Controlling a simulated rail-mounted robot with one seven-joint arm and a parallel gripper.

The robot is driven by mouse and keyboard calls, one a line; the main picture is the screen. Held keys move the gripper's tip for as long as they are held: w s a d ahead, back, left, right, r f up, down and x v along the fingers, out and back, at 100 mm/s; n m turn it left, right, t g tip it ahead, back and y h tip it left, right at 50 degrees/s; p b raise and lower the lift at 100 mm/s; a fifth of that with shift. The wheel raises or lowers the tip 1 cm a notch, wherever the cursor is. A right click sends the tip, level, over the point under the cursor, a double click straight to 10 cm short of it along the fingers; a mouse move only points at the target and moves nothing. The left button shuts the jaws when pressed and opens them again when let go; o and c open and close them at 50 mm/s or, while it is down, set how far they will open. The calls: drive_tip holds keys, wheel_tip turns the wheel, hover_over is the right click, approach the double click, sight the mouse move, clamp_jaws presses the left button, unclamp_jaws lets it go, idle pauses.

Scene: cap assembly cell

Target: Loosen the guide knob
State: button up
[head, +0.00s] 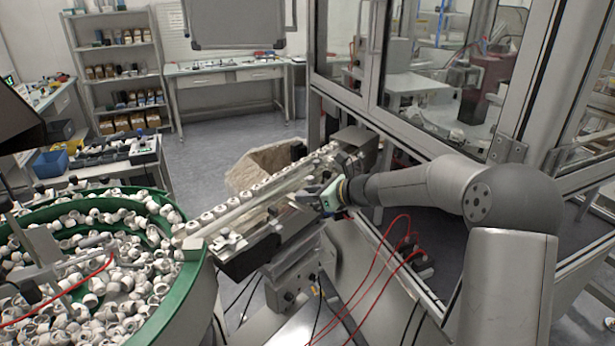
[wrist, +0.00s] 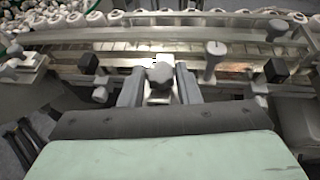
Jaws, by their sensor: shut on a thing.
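The guide knob (wrist: 160,75) is a grey lobed knob on a bracket at the near side of the cap track. In the wrist view it sits between the two fingers of my gripper (wrist: 158,82), which is shut on it. In the head view my gripper (head: 312,199) reaches the track from the right, and the knob is hidden there. The track's guide rail (wrist: 130,45) runs across the wrist view just beyond the fingers. A row of white caps (head: 262,188) lines the track.
A green-rimmed bowl (head: 205,262) full of loose white caps stands at the left end of the track. A round-topped post (wrist: 215,48) and a black block (wrist: 276,70) stand right of the fingers. Red hoses (head: 385,255) hang below my arm. A glazed machine frame (head: 345,95) rises behind.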

drive_tip(key=shift+w+r+n+g+y+p, duration=0.1)
drive_tip(key=shift+n+g+y+p, duration=0.15)
drive_tip(key=shift+n+g+p, duration=0.25)
drive_tip(key=shift+w+r+n+g+y+p, duration=0.1)
drive_tip(key=shift+n+g+y+p, duration=0.15)
drive_tip(key=shift+n+g+p, duration=0.2)
drive_tip(key=n+g, duration=0.1)
drive_tip(key=g, duration=0.1)
drive_tip(key=n+g, duration=0.1)
drive_tip(key=shift+w+f+n+y+p, duration=0.25)
drive_tip(key=shift+n+y+p, duration=0.05)
drive_tip(key=shift+n+p, duration=0.1)
drive_tip(key=n+g, duration=0.2)
drive_tip(key=g, duration=0.1)
drive_tip(key=shift+w+f+n, duration=0.1)
drive_tip(key=shift+w+n, duration=0.15)
drive_tip(key=shift+w+n+g+h, duration=0.15)
drive_tip(key=shift+n+g+h, duration=0.25)
drive_tip(key=shift+n+g, duration=1.05)
drive_tip(key=shift+g, duration=0.5)
drive_tip(key=o, duration=0.7)
drive_tip(key=shift+a, duration=0.1)
